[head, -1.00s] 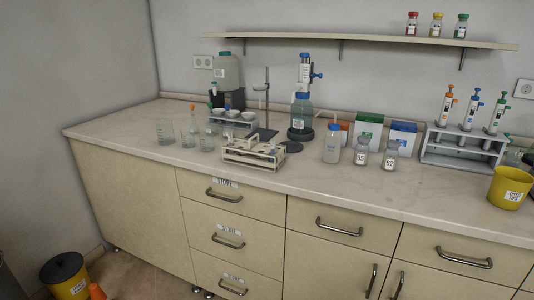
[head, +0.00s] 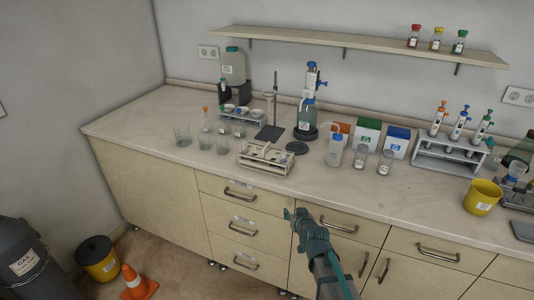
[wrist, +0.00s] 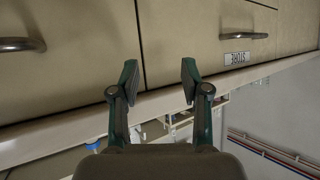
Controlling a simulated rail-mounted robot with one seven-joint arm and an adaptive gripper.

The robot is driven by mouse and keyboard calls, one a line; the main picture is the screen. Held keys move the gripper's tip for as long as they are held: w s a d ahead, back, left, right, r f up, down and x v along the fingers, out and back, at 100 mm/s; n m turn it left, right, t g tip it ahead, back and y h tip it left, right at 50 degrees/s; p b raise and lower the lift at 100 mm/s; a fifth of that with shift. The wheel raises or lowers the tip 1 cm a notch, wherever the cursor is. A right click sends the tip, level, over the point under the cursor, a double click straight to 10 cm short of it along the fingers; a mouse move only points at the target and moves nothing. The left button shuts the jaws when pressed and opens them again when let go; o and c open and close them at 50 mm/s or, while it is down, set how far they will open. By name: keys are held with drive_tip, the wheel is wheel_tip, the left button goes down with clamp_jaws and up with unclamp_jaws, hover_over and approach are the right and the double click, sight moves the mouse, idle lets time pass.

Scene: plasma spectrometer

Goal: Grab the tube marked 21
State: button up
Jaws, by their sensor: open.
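A light-coloured tube rack (head: 265,160) stands near the front edge of the bench in the head view, with a few small tubes in it. The number 21 cannot be read on any tube at this size. My gripper (head: 293,214) is in front of the drawers, below the bench top and to the lower right of the rack. In the wrist view, my gripper (wrist: 159,82) has its two fingers apart with nothing between them. A part of the rack (wrist: 180,122) shows beyond the fingers, partly hidden by the right finger.
Drawer handles (head: 240,195) stick out near my arm. The front left bench top is clear.

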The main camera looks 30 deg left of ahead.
drive_tip(key=shift+t+y, duration=0.8)
drive_tip(key=shift+y, duration=0.1)
drive_tip(key=a+r, duration=0.1)
drive_tip(key=r, duration=0.2)
drive_tip(key=a+r, duration=0.2)
drive_tip(key=r, duration=0.1)
drive_tip(key=a+r, duration=0.2)
drive_tip(key=r, duration=0.1)
drive_tip(key=shift+w+a+p, duration=0.15)
drive_tip(key=shift+w+p, duration=0.1)
drive_tip(key=shift+p, duration=0.05)
drive_tip(key=t, duration=0.3)
approach(284, 154)
drive_tip(key=f, duration=0.1)
drive_tip(key=shift+y, duration=0.3)
drive_tip(key=p+x, duration=0.1)
drive_tip(key=x, duration=0.4)
drive_tip(key=shift+w+a+r, duration=0.1)
drive_tip(key=shift+w+a, duration=0.2)
drive_tip(key=w, duration=0.1)
drive_tip(key=w+a+p, duration=0.1)
drive_tip(key=w+p, duration=0.1)
drive_tip(key=shift+w+a+r, duration=0.25)
drive_tip(key=shift+a+r, duration=0.05)
drive_tip(key=shift+r, duration=0.05)
drive_tip(key=shift+w+a+f, duration=0.1)
drive_tip(key=shift+w+a, duration=0.25)
drive_tip(key=shift+w, duration=0.2)
clamp_jaws()
